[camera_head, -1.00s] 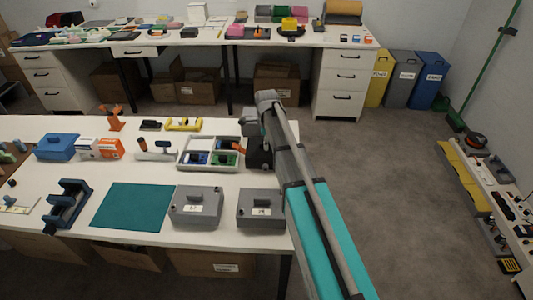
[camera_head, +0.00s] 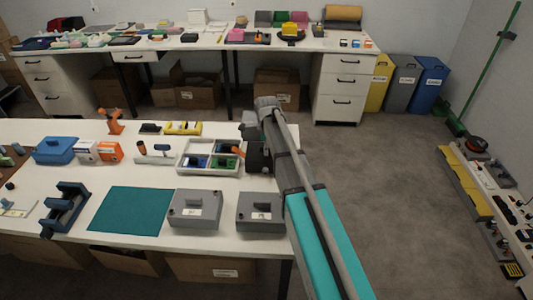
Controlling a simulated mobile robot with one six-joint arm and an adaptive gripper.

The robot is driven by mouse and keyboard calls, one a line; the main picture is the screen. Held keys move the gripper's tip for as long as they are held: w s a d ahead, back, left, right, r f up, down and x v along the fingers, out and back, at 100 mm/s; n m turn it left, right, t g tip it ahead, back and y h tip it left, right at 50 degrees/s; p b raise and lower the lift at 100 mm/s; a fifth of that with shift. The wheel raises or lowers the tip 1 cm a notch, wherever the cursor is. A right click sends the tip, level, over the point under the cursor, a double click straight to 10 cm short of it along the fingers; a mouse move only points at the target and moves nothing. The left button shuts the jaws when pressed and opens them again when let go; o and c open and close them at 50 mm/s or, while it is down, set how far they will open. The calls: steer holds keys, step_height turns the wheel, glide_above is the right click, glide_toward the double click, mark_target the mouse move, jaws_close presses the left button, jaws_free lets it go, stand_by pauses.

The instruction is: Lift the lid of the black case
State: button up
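No case in view is plainly black. A small black object (camera_head: 150,128) lies farther back, too small to make out. My gripper (camera_head: 250,152) is at the end of my arm, at the table's right side, behind the right grey case and beside the divided tray. It is apart from both cases. Its fingers are too small and dark to read.
A divided white tray (camera_head: 181,171) with coloured items sits just left of my gripper. A teal mat (camera_head: 130,211), a blue box (camera_head: 54,150) and a dark blue stand (camera_head: 64,207) are farther left. Open floor (camera_head: 390,190) lies to the right.

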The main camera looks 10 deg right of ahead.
jaws_close()
steer(key=shift+r, duration=0.2)
step_height(320, 180, up, 2)
steer(key=p, duration=0.2)
steer(key=shift+r+p, duration=0.1)
steer(key=shift+p, duration=0.25)
steer(key=s+r+p, duration=1)
steer(key=s, duration=0.4)
steer(key=shift+d+r, duration=0.2)
